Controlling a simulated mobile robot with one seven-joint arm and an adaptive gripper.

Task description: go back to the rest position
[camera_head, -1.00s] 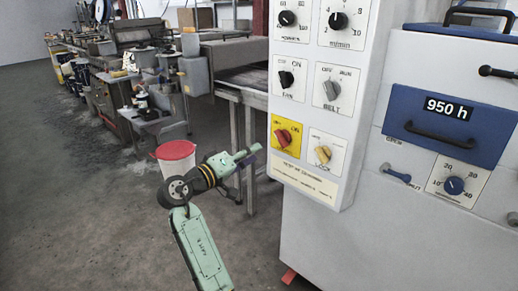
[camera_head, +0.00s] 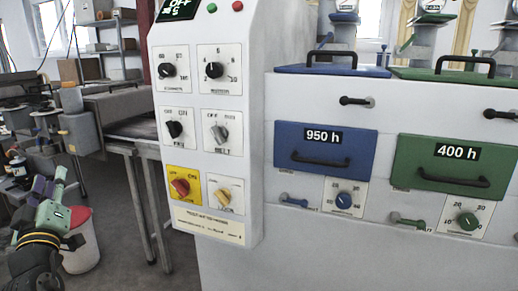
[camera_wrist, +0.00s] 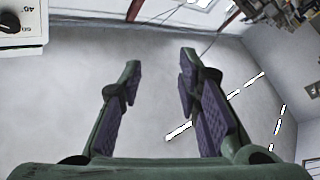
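My gripper (camera_head: 45,195), green with purple pads, is at the lower left of the head view, raised in front of a white bucket and left of the control panel.
The white control panel (camera_head: 208,130) with knobs stands right of my gripper. The machine has a blue 950 h drawer (camera_head: 322,150) and a green 400 h drawer (camera_head: 452,167). A red-rimmed white bucket (camera_head: 82,248) stands close behind the gripper. A metal table (camera_head: 125,142) is beyond.

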